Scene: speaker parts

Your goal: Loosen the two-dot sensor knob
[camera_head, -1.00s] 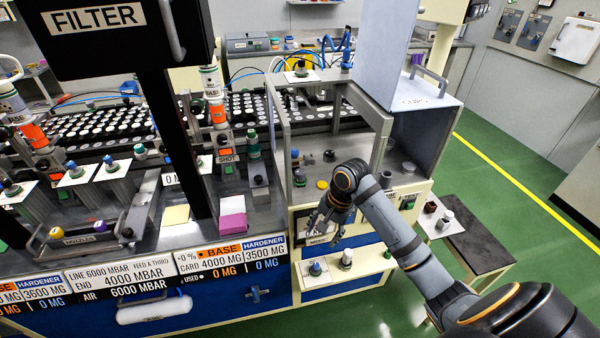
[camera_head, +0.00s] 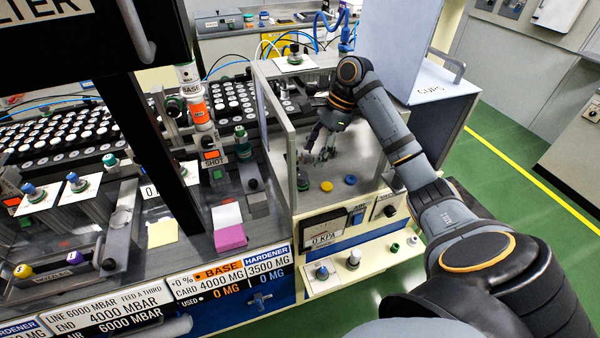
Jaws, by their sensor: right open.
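I cannot make out dots on any knob, so I cannot tell which is the two-dot sensor knob. A yellow disc (camera_head: 327,186) and a blue disc (camera_head: 350,180) lie on the chamber floor. More knobs, one blue-topped (camera_head: 322,272) and one white-topped (camera_head: 353,259), stand on the front shelf. My right gripper (camera_head: 322,156) is open, pointing down inside the chamber behind the discs. My left gripper is not in view.
The chamber's frame posts (camera_head: 277,140) stand left of my right gripper. A grey cups cabinet (camera_head: 440,105) stands close to the right of my arm. Blue-topped knobs on white cards (camera_head: 75,182) and a pink block (camera_head: 230,237) are on the bench at left.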

